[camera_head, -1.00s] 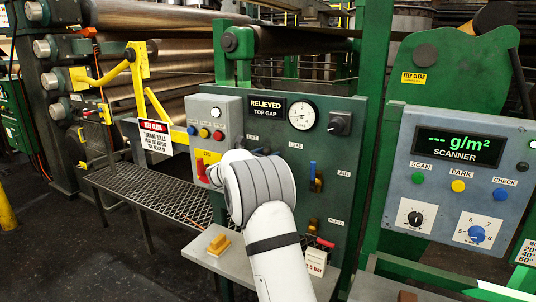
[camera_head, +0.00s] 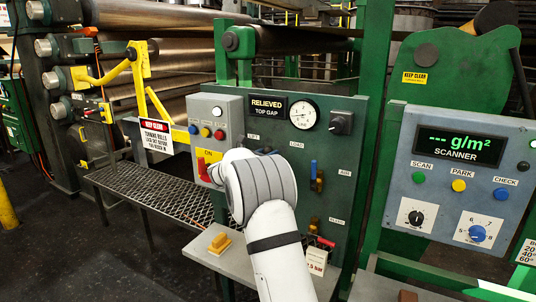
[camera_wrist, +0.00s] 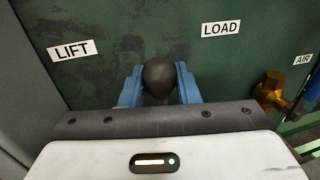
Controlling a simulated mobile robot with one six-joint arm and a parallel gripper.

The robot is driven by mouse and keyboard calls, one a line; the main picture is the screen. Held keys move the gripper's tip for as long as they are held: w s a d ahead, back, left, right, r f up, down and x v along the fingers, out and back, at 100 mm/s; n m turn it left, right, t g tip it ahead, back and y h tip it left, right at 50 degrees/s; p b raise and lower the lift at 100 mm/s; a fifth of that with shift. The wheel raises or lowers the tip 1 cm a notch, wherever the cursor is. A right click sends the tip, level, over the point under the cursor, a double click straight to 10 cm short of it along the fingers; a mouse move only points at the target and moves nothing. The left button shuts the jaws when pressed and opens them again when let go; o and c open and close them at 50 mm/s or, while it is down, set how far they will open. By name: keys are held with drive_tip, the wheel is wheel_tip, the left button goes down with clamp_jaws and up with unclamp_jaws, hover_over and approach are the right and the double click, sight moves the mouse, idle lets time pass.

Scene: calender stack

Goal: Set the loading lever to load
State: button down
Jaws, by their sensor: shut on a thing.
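The loading lever's dark round knob (camera_wrist: 159,76) shows in the wrist view between the two blue fingers of my gripper (camera_wrist: 159,88), which is shut on it. The knob sits below and between the LIFT label (camera_wrist: 72,50) and the LOAD label (camera_wrist: 221,29), a little nearer LOAD. The lever's shaft is hidden behind my gripper. The RELIEVED / TOP GAP display (camera_head: 266,107) and a round gauge (camera_head: 302,114) are on the green panel above.
A brass valve with a blue handle (camera_head: 313,170) is right of my gripper, by the AIR label. A grey button box (camera_head: 210,130) is to the left. A small shelf (camera_head: 203,251) with a yellow block is below. The scanner console (camera_head: 455,180) stands at right.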

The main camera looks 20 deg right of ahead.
drive_tip(key=s+d+f+m+y+b, duration=0.1)
drive_tip(key=s+d+f+m+b, duration=0.1)
drive_tip(key=m+b, duration=0.4)
drive_tip(key=s+d+b, duration=0.1)
drive_tip(key=s+b, duration=0.1)
drive_tip(key=b, duration=0.3)
drive_tip(key=shift+s+d+m, duration=0.3)
drive_tip(key=shift+s+d, duration=0.05)
drive_tip(key=shift+s, duration=0.05)
drive_tip(key=c, duration=1.1)
unclamp_jaws()
drive_tip(key=v, duration=0.7)
drive_tip(key=shift+s+a+r, duration=0.15)
drive_tip(key=shift+s+a, duration=0.1)
drive_tip(key=shift+a, duration=0.05)
